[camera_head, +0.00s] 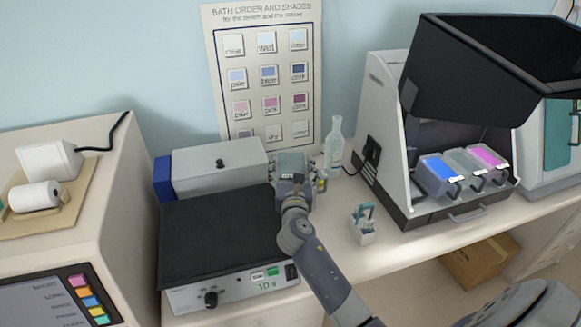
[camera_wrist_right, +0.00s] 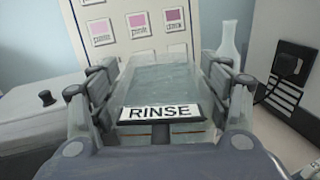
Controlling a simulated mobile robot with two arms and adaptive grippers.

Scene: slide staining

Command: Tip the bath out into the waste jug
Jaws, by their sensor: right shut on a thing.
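My right gripper (camera_head: 292,180) is shut on a clear, greenish bath (camera_head: 292,161). In the right wrist view the bath (camera_wrist_right: 160,78) sits between the two fingers, with a RINSE label on its near side. It looks about level, behind the right end of the dark-topped device. A pale clear bottle-shaped vessel (camera_head: 334,148) stands just right of the bath; it also shows in the right wrist view (camera_wrist_right: 232,42). I cannot tell if it is the waste jug. A small item with a yellow mark (camera_head: 321,182) is partly hidden by the gripper. My left gripper is out of view.
A black-topped device (camera_head: 217,236) and a grey lidded box (camera_head: 220,165) stand left of the gripper. A small white-and-teal holder (camera_head: 363,224) stands on the bench at right. An open cabinet (camera_head: 386,120) holds blue, grey and pink baths (camera_head: 438,176). A wall chart (camera_head: 266,70) hangs behind.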

